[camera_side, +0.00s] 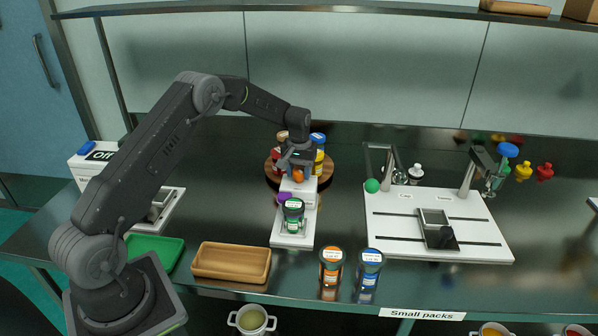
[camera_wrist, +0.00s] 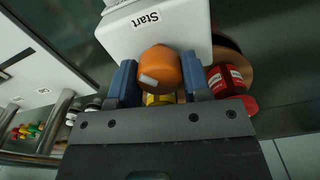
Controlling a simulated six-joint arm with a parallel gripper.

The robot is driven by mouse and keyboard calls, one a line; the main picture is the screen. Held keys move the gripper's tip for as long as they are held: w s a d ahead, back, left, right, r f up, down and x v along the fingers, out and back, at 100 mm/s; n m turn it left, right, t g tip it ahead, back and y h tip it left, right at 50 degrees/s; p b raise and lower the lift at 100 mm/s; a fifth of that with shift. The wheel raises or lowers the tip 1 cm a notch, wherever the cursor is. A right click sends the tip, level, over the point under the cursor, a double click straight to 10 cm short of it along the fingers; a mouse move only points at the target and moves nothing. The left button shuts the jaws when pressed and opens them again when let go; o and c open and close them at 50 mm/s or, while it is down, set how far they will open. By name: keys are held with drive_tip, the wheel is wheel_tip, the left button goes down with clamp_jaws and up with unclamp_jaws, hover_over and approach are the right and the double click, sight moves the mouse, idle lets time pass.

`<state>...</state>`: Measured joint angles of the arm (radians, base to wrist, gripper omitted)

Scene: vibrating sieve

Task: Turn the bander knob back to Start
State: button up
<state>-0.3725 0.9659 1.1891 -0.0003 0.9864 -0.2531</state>
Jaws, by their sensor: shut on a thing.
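The bander is a white machine (camera_side: 279,238) at the middle of the bench, with a jar with a green band (camera_side: 293,215) on its base. Its orange knob (camera_wrist: 160,68) has a small pale mark, which points down and left in the wrist view, away from the "Start" label (camera_wrist: 147,18) on the white housing (camera_wrist: 185,30). The knob also shows in the side view (camera_side: 298,174). My gripper (camera_wrist: 159,80) is shut on the orange knob, one blue finger on each side. A purple part (camera_side: 284,198) sits lower on the bander.
A round wooden turntable (camera_side: 271,170) with several jars stands close behind my gripper. A white board (camera_side: 390,246) with a sieve tray lies to the right. An orange jar (camera_side: 331,268) and a blue jar (camera_side: 369,270) stand in front. A wooden tray (camera_side: 231,279) is front left.

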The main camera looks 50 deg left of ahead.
sight(299, 170)
drive_tip(key=m, duration=0.7)
idle(0.7)
drive_tip(key=o, duration=0.9)
drive_tip(key=shift+o, duration=0.2)
drive_tip(key=shift+r, duration=0.1)
wheel_tip(299, 170, up, 14)
drive_tip(key=shift+f, duration=0.2)
